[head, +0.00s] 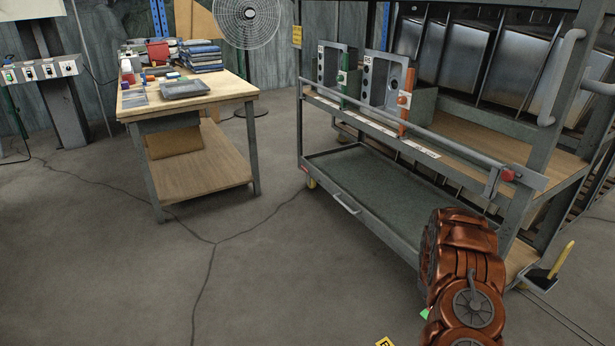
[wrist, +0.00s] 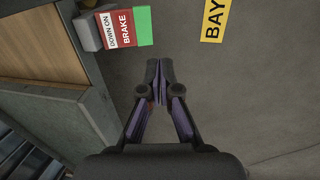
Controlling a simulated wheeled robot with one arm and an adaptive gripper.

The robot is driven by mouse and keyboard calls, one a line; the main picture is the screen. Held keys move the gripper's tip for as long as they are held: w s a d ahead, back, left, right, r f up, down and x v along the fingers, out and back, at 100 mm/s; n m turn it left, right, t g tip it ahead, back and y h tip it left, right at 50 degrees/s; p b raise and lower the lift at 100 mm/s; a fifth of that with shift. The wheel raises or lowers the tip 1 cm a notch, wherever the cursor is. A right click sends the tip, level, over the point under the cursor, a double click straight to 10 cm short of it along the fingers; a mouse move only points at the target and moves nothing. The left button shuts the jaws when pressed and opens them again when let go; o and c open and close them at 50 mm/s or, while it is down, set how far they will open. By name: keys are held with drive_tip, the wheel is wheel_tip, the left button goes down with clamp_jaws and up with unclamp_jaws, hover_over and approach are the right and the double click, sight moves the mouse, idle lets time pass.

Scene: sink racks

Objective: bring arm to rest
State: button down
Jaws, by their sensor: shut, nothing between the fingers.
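My gripper (wrist: 159,80) shows in the wrist view, with its two dark fingers together at the tips and nothing between them. It hangs over bare grey floor, apart from anything around it. In the head view my copper-coloured arm (head: 466,270) is folded at the lower right, in front of the rack cart. The gripper itself is hidden in the head view.
A grey rack cart (head: 335,155) with a lower shelf stands close behind my arm. A red and white brake label (wrist: 120,28) and a yellow floor sign (wrist: 215,20) lie near the gripper. A wooden workbench (head: 225,88) stands at left. Floor (head: 260,280) between is clear.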

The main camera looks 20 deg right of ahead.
drive_tip(key=s+a+r+p, duration=0.2)
drive_tip(key=a+r+p, duration=0.45)
drive_tip(key=r, duration=0.75)
drive_tip(key=s+a+r+m+y+p, duration=0.1)
drive_tip(key=a+r+p, duration=0.3)
drive_tip(key=a+r, duration=0.8)
drive_tip(key=s+a+r+p, duration=0.2)
drive_tip(key=a+r+p, duration=0.25)
drive_tip(key=r, duration=1.25)
drive_tip(key=s+a+r+m+g+p, duration=0.1)
drive_tip(key=s+a+r+p, duration=0.5)
drive_tip(key=r, duration=0.3)
drive_tip(key=s+a+r+p, duration=0.3)
drive_tip(key=s+a+r, duration=0.4)
drive_tip(key=r, duration=0.2)
drive_tip(key=s+a+r+p, duration=0.3)
drive_tip(key=s+r, duration=0.1)
drive_tip(key=s, duration=0.4)
drive_tip(key=s+a+r+g+y+p, duration=0.1)
drive_tip(key=s+a+r+p, duration=0.2)
drive_tip(key=s, duration=0.5)
wheel_tip(320, 180, up, 2)
drive_tip(key=shift+a+r+p, duration=0.1)
drive_tip(key=shift+a+p, duration=0.15)
drive_tip(key=shift+p, duration=0.5)
drive_tip(key=shift+d+m, duration=0.1)
drive_tip(key=shift+m, duration=0.2)
